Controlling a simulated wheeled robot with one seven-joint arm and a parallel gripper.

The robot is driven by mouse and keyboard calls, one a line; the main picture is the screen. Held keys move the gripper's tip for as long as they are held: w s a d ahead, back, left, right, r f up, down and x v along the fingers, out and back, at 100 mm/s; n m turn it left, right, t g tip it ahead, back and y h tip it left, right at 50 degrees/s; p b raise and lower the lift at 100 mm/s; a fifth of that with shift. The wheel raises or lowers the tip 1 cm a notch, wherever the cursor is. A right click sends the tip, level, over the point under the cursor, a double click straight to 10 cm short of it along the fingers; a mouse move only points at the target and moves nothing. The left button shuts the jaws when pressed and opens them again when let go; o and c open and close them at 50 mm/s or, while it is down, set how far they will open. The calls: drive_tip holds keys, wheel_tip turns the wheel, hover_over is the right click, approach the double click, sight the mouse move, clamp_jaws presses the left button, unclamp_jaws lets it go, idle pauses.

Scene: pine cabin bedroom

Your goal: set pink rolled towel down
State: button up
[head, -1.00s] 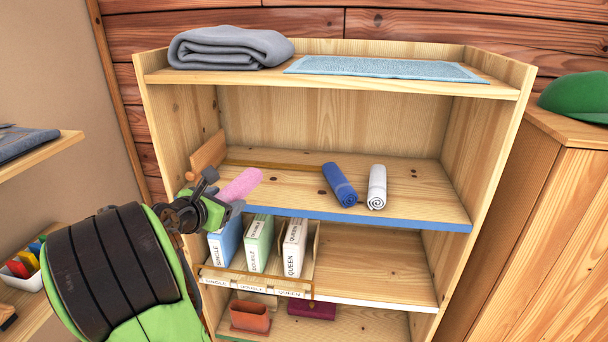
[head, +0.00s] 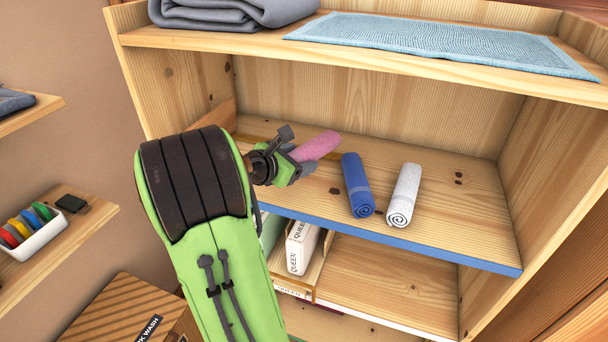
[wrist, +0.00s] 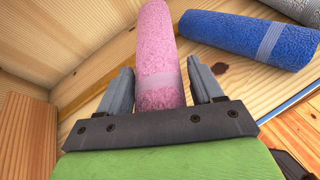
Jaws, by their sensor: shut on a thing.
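The pink rolled towel (head: 318,146) is in my gripper (head: 295,163), over the left part of the blue-edged middle shelf (head: 450,200). In the wrist view the pink rolled towel (wrist: 157,50) extends away between the two fingers of my gripper (wrist: 160,85), with its pale band near them. I cannot tell whether its underside touches the shelf. A blue rolled towel (head: 357,185) lies on the shelf just right of it, and also shows in the wrist view (wrist: 245,38). A white rolled towel (head: 404,195) lies further right.
The upper shelf (head: 220,41) holds a folded grey blanket (head: 230,10) and a flat light-blue towel (head: 440,45). A wooden divider (head: 222,120) stands at the left. Below are boxed sheets (head: 302,248). The middle shelf is clear right of the white towel.

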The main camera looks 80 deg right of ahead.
drive_tip(key=f, duration=0.4)
drive_tip(key=shift+s+d+f+b, duration=0.15)
drive_tip(key=shift+d+f+b, duration=0.15)
drive_tip(key=shift+d+f, duration=0.1)
drive_tip(key=shift+a+r, duration=0.1)
drive_tip(key=shift+a, duration=0.1)
drive_tip(key=o, duration=1.1)
drive_tip(key=shift+d+f, duration=0.1)
drive_tip(key=shift+f, duration=0.1)
drive_tip(key=shift+r, duration=0.1)
